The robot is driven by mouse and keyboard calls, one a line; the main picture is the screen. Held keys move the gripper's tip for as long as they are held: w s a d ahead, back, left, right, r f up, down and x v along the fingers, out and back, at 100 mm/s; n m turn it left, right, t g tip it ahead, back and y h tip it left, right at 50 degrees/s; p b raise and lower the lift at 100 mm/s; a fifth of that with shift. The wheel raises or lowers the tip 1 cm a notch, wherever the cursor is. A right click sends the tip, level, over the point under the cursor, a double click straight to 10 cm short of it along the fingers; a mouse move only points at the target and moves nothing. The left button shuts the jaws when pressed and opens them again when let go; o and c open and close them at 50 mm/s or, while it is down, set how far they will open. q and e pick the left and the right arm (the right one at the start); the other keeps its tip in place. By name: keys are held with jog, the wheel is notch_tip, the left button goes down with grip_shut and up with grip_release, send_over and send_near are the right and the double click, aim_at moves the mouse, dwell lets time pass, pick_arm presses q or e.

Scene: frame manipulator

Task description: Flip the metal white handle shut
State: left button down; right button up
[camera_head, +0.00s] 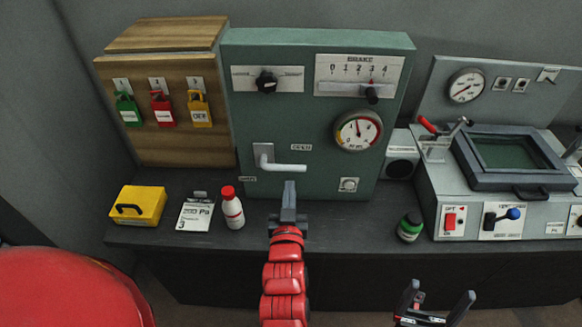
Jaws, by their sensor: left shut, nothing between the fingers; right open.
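The white metal handle (284,167) is on the lower front of the green panel box (290,115). Its mounting plate is at its left end, and its lever points right, roughly level. A small label reading OPEN sits just right of and above it. My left gripper (289,190) comes up from below on a red arm. It is shut and empty, with its tips just below the lever. I cannot tell whether they touch it. My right gripper (436,299) is open and empty at the bottom, in front of the bench.
A dark green jar (409,228) is to the right. A grey machine (500,190) fills the right.

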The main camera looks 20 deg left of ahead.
pick_arm(q)
jog(key=b, duration=0.7)
send_over(291, 170)
jog(key=s, duration=0.3)
jog(key=f, duration=0.2)
jog(key=p, duration=0.1)
jog(key=shift+w+d+f, duration=0.3)
jog(key=shift+w+f, duration=0.25)
jog(key=shift+f, duration=0.65)
jog(key=shift+d+f+m, duration=0.1)
jog(key=shift+f+m, duration=0.2)
jog(key=shift+m, duration=0.1)
jog(key=shift+d+f+m+b, duration=0.1)
jog(key=shift+f+m+b, duration=0.2)
jog(key=shift+b, duration=0.15)
